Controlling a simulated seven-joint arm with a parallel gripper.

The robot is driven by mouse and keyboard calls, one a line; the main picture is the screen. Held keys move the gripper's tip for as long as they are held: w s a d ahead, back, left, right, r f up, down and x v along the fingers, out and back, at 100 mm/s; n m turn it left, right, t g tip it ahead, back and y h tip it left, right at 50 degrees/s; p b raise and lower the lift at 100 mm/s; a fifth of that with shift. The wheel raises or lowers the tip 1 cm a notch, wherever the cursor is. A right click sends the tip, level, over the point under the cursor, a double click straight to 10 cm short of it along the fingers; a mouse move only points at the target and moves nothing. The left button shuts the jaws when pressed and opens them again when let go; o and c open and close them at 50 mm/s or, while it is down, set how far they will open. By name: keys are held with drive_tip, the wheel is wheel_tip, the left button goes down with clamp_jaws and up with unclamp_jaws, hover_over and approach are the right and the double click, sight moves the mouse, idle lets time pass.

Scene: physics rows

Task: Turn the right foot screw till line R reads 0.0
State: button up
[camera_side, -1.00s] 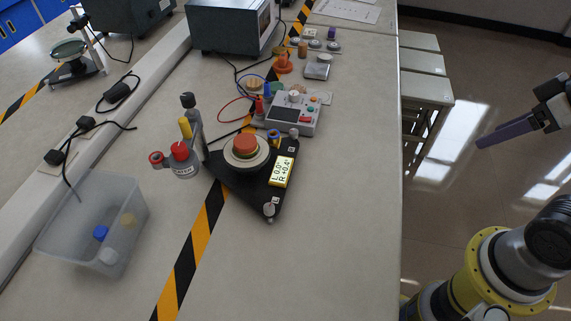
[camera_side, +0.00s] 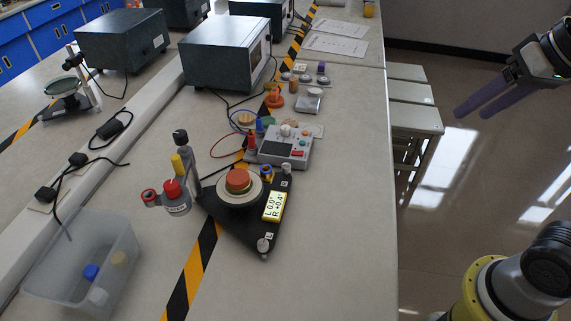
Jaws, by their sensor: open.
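A black triangular base (camera_side: 240,227) carries a round white stage with an orange-red disc (camera_side: 238,181) on top. Its yellow-lit display (camera_side: 273,205) reads L 0.0° and R +0.4°. One foot screw (camera_side: 264,245) stands at the near corner, beside a small label that looks like L. Another foot screw (camera_side: 286,169), grey-topped, stands at the far right corner; its label is too small to read. My gripper (camera_side: 472,112) is open and empty, its two purple fingers apart, off the table's right side over the floor, well away from the base.
A grey bottle with a red cap (camera_side: 175,197) and a post (camera_side: 188,160) stand close left of the base. A control box (camera_side: 285,147) with wires sits just behind it. A clear bin (camera_side: 85,262) is at near left. The table right of the base is clear.

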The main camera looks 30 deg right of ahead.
drive_tip(key=w+a+r+m, duration=0.1)
drive_tip(key=w+r, duration=0.2)
drive_tip(key=w, duration=0.3)
drive_tip(key=m+g, duration=0.2)
drive_tip(key=g, duration=0.4)
hover_over(286, 165)
wheel_tip(286, 165, down, 19)
wheel_tip(286, 165, down, 14)
drive_tip(key=shift+s+r, duration=0.1)
drive_tip(key=shift+r, duration=0.15)
clamp_jaws()
